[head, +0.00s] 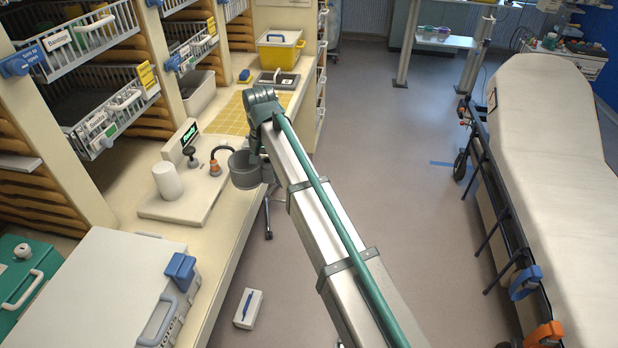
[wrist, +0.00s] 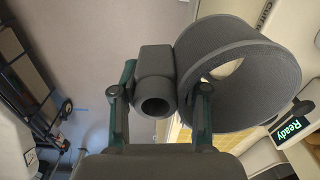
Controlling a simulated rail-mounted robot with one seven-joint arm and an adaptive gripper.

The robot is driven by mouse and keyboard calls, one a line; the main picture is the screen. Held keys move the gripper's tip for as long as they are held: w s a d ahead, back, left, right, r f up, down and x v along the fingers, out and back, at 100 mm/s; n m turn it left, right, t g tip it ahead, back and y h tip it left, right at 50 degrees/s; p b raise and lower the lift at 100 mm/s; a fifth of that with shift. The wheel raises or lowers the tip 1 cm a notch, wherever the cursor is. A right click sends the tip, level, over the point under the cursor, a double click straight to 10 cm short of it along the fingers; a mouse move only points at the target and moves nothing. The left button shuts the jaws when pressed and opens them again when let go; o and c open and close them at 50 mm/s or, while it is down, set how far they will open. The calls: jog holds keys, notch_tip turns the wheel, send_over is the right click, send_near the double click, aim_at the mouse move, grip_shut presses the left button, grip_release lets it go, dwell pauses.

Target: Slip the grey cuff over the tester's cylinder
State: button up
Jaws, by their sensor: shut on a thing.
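The grey cuff (head: 243,172) is a wide open ring, held above the counter's front edge in the head view. In the wrist view the cuff (wrist: 222,100) is at the upper right, its opening facing the camera at a slant. My gripper (wrist: 158,100) is shut on the short grey tube at the cuff's side, one finger on each side of it. The tester (head: 150,208) is a pale base on the counter with an upright white cylinder (head: 168,181). The cuff is to the right of the cylinder and apart from it. The cylinder's top is bare.
The tester's lit screen reads Ready (head: 188,133). A black knob (head: 190,156) and an orange-based hose (head: 216,160) stand between cylinder and cuff. A grey-white case (head: 95,285) is in front, a yellow mat (head: 228,115) behind. Basket shelves (head: 92,105) rise to the left.

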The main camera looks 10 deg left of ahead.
jog(key=s+a+r+m+p, duration=0.1)
jog(key=s+a+r+m, duration=0.15)
jog(key=a, duration=0.65)
jog(key=s+a+r+m, duration=0.1)
jog(key=s+a+r, duration=0.15)
jog(key=a, duration=0.65)
jog(key=s+a+r+m+p, duration=0.15)
jog(key=a+r, duration=0.25)
jog(key=a, duration=0.5)
jog(key=shift+m, duration=0.5)
notch_tip(320, 180, down, 5)
jog(key=b, duration=0.2)
jog(key=shift+d+r+b, duration=0.1)
jog(key=shift+r+b, duration=0.1)
jog(key=shift+b, duration=0.2)
jog(key=shift+p, duration=0.3)
notch_tip(320, 180, down, 4)
jog(key=shift+b, duration=0.5)
jog(key=shift+r, duration=0.1)
jog(key=shift+r+p, duration=0.4)
jog(key=shift+r, duration=0.25)
